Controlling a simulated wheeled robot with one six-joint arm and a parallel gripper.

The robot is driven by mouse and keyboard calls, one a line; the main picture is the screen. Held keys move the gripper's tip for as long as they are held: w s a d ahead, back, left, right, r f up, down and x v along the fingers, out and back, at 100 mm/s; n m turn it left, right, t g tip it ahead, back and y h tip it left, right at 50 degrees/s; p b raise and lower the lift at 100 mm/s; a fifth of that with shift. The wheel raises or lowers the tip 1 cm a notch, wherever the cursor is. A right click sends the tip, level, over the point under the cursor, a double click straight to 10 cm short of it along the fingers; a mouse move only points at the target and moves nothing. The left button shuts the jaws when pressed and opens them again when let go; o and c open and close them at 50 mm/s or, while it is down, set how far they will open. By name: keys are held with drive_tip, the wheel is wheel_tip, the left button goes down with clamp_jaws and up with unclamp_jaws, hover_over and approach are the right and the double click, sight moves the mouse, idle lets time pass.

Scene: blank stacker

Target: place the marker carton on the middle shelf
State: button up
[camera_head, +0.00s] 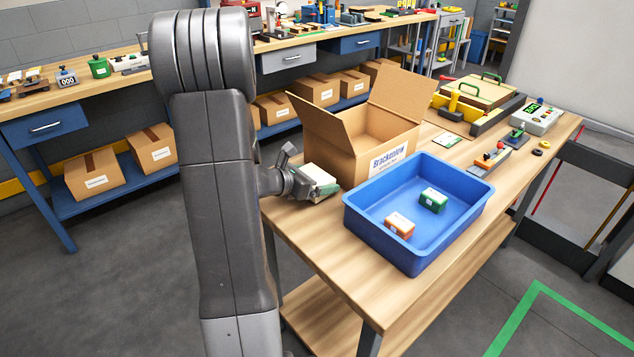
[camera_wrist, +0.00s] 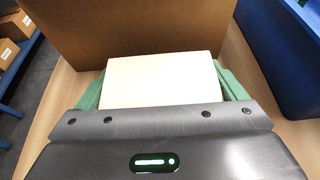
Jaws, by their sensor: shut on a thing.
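My gripper (camera_head: 312,192) is shut on a pale cream carton (camera_head: 319,174), at the near left corner of the wooden table. In the wrist view its green fingers (camera_wrist: 165,90) clasp both sides of the carton (camera_wrist: 160,80). No label shows on the carton's visible face, so I cannot tell whether it is the marker carton. It is close in front of the open cardboard box (camera_head: 347,160); contact with the table is unclear. No middle shelf can be clearly made out.
A blue tray (camera_head: 400,258) right of my gripper holds an orange-and-white carton (camera_head: 399,225) and a green-and-white carton (camera_head: 433,200). Tools and a meter (camera_head: 537,117) lie on the table's far end. A long bench (camera_head: 110,82) with boxes on its lower shelf stands behind.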

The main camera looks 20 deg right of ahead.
sight(317, 173)
wheel_tip(317, 173, up, 6)
drive_tip(key=shift+r, duration=0.15)
drive_tip(key=s+a+b, duration=0.1)
drive_tip(key=s+a, duration=0.2)
drive_tip(key=a, duration=0.6)
drive_tip(key=s+a+b, duration=0.1)
drive_tip(key=s+a, duration=0.2)
drive_tip(key=a, duration=0.6)
drive_tip(key=w+a+n+t+y+p, duration=0.4)
drive_tip(key=w+n+p, duration=0.1)
drive_tip(key=w, duration=0.2)
drive_tip(key=w+a+n+t+y+p, duration=0.4)
drive_tip(key=w+n+p, duration=0.1)
drive_tip(key=w+p, duration=0.1)
drive_tip(key=shift+w+r+n+y, duration=0.3)
drive_tip(key=shift+w+n, duration=0.1)
drive_tip(key=shift+w, duration=0.35)
drive_tip(key=shift+a, duration=0.15)
